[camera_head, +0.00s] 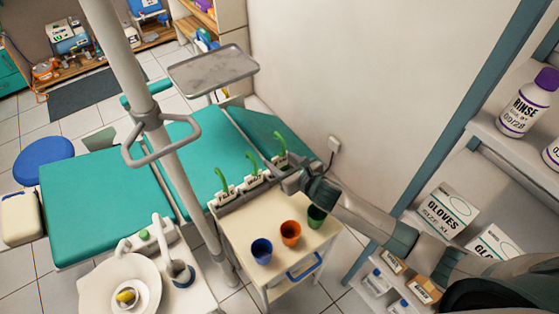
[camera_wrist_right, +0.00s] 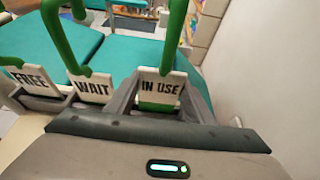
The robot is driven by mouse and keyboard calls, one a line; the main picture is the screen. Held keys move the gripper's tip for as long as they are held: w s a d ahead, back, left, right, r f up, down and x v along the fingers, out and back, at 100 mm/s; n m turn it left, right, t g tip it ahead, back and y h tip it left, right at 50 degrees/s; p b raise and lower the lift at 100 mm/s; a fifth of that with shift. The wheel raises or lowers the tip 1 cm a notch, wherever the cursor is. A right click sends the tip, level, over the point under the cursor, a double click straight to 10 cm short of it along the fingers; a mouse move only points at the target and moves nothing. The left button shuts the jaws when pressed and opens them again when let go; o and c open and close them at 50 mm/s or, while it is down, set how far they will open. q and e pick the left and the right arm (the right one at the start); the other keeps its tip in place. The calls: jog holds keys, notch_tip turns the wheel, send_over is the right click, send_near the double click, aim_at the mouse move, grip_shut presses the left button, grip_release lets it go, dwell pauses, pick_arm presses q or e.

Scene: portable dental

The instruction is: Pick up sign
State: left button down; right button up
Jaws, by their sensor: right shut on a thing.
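Three white signs with green hooks stand in a row at the back edge of the small cart. In the right wrist view they read FREE (camera_wrist_right: 30,80), WAIT (camera_wrist_right: 91,87) and IN USE (camera_wrist_right: 161,86). In the head view, the IN USE sign (camera_head: 281,160) is at the right end of the row, the WAIT sign (camera_head: 253,181) in the middle and the FREE sign (camera_head: 225,197) at the left end. My right gripper (camera_head: 284,177) is shut on the IN USE sign, with a finger on each side. Its lower edge is partly hidden. My left gripper is out of view.
Blue (camera_head: 262,252), orange (camera_head: 290,233) and green (camera_head: 316,216) cups stand on the cart top (camera_head: 255,220) in front of the signs. The teal dental chair (camera_head: 100,200) lies behind. A shelf with glove boxes (camera_head: 445,212) stands at the right. A metal tray (camera_head: 213,68) is beyond.

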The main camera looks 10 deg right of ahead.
notch_tip(320, 180, up, 3)
jog(key=shift+f+p, duration=0.1)
jog(key=shift+p, duration=0.95)
jog(key=s+d+r+p, duration=0.6)
jog(key=s+d+p, duration=0.1)
jog(key=d, duration=0.2)
jog(key=shift+s, duration=0.15)
jog(key=shift+r, duration=0.1)
dwell(0.5)
